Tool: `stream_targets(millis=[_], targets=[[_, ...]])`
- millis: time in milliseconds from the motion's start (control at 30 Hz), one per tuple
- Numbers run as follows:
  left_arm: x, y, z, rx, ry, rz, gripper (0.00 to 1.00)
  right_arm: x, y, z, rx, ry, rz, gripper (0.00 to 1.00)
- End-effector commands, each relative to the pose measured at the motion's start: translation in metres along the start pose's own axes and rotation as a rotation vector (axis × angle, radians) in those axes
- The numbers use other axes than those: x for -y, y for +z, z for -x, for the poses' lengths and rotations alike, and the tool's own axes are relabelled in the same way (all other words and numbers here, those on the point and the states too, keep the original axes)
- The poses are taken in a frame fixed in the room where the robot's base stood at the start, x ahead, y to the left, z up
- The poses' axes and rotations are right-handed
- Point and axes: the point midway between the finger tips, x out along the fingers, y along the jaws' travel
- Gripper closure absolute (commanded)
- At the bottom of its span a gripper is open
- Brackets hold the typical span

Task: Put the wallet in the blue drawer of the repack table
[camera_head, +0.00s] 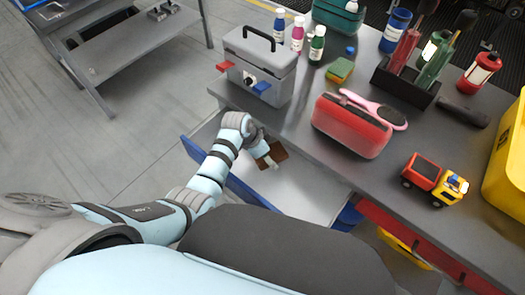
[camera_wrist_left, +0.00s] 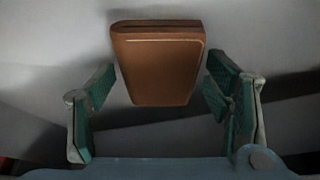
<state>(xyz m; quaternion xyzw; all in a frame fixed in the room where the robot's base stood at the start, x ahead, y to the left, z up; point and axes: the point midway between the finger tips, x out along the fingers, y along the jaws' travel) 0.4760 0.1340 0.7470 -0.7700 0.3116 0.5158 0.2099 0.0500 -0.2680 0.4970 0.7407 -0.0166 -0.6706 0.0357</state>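The brown wallet (camera_head: 279,151) is in the pulled-out blue drawer (camera_head: 238,184) of the repack table (camera_head: 290,110), over its pale floor. In the left wrist view the wallet (camera_wrist_left: 160,68) is between and slightly beyond the two green-padded fingers of my left gripper (camera_wrist_left: 161,68). The fingers are spread, with a narrow gap on each side of the wallet. In the head view my left gripper (camera_head: 262,150) is inside the drawer opening, partly covering the wallet. Whether the wallet rests fully on the drawer floor is hard to tell. My right gripper is not in view.
On the tabletop stand a grey toolbox (camera_head: 262,65), a red case (camera_head: 350,127), a toy truck (camera_head: 435,180), a pink hairbrush (camera_head: 385,112) and several bottles. A red drawer (camera_head: 420,245) is right of the blue one. A yellow bin (camera_head: 508,165) stands at the right edge.

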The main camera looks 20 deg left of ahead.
Motion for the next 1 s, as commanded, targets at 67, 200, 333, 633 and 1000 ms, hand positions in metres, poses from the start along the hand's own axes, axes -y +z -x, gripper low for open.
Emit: stream_targets(millis=[67,200,333,633,1000], targets=[[0.0,0.0,0.0,0.0,0.0,0.0,0.22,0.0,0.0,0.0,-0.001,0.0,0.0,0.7],[0.0,0.0,0.0,0.0,0.0,0.0,0.22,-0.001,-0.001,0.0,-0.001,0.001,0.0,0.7],[0.0,-0.001,0.002,0.0,-0.001,0.0,0.22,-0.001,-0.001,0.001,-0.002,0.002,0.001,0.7],[0.001,-0.003,0.055,-0.001,-0.002,0.001,0.22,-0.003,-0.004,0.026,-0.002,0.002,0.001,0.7],[0.001,-0.002,0.121,-0.001,-0.001,0.0,0.22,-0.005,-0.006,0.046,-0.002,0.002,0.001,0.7]])
